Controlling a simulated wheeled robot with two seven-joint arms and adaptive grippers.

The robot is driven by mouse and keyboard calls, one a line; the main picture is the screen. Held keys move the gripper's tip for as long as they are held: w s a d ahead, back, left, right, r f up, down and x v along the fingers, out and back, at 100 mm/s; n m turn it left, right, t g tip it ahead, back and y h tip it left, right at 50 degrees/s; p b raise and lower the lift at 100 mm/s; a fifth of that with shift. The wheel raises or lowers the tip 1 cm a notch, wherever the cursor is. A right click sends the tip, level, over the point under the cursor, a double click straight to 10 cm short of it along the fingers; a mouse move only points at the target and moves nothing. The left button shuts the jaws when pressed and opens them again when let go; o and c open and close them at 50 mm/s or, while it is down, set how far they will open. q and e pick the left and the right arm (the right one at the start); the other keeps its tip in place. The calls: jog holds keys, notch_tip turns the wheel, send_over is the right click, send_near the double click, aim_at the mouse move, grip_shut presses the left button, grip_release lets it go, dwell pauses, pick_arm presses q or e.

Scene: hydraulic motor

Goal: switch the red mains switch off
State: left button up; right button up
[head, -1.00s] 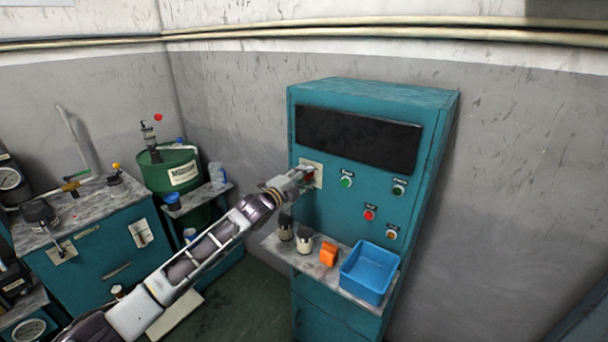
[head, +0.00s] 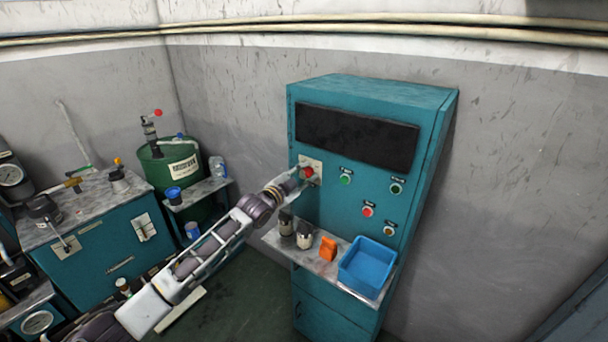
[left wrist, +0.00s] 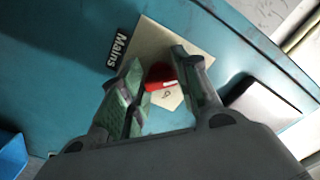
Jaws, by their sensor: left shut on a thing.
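The red mains switch (head: 309,172) is a red knob on a pale plate (head: 315,163) at the upper left of the teal cabinet's front. In the left wrist view the red knob (left wrist: 157,73) sits on the pale plate (left wrist: 160,40), beside a black "Mains" label (left wrist: 119,48). My left gripper (head: 305,177) is at the switch, its two fingers on either side of the knob. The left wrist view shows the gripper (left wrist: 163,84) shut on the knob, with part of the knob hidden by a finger. My right gripper is not in view.
The teal cabinet (head: 335,220) also carries a dark panel (head: 355,138), a green button (head: 345,179) and a red button (head: 367,212). Its shelf below holds a blue bin (head: 367,265), an orange part (head: 328,248) and dark-topped cylinders (head: 304,235). A green drum (head: 170,168) stands left.

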pick_arm(q)
jog(key=shift+f, duration=0.15)
jog(key=o, duration=1)
jog(key=shift+v, duration=6)
jog(key=shift+n, duration=0.6)
